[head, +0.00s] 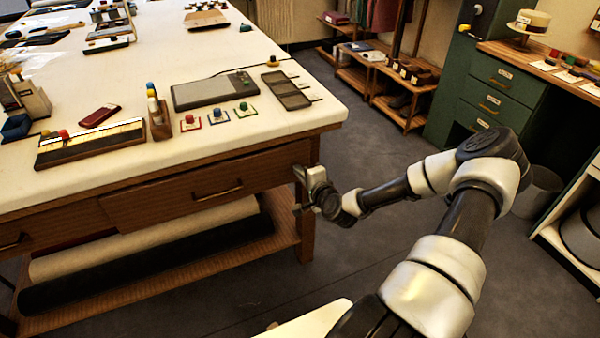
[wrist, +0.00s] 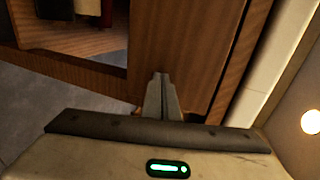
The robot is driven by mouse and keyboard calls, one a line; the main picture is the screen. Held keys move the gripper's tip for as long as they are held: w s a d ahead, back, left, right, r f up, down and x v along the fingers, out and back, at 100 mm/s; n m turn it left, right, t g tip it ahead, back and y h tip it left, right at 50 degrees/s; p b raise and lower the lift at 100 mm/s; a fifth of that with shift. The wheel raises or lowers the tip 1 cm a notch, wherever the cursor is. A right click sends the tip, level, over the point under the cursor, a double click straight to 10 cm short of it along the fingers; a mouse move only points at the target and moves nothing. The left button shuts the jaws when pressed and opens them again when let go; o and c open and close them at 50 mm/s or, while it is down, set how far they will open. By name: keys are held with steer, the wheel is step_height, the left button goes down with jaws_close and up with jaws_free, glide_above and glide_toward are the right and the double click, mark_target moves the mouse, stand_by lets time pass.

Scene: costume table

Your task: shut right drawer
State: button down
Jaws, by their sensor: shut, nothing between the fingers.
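The right drawer (head: 165,200) is in the front of the white-topped work table, with a brass-coloured handle (head: 217,190). Its lower edge seems to stand a little out from the table frame; how far is hard to tell. My gripper (head: 301,188) is near the right end of the table front, by the corner leg, right of the handle. In the wrist view my gripper's fingers (wrist: 162,92) are together and empty, pointing at brown wood panels (wrist: 180,45). Whether they touch the wood cannot be told.
Another drawer handle (head: 12,242) shows at far left. Fabric rolls (head: 150,245) lie on the shelf below. The tabletop (head: 240,155) carries a grey device (head: 215,90) and small items. The floor (head: 380,150) right of the table is clear; a green cabinet (head: 485,90) stands beyond.

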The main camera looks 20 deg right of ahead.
mark_target(295, 162)
steer(key=w+b, duration=0.2)
steer(key=w, duration=0.2)
steer(key=shift+w+f, duration=0.1)
steer(key=shift+w, duration=0.25)
steer(key=shift+w+r, duration=0.1)
steer(key=shift+r, duration=0.25)
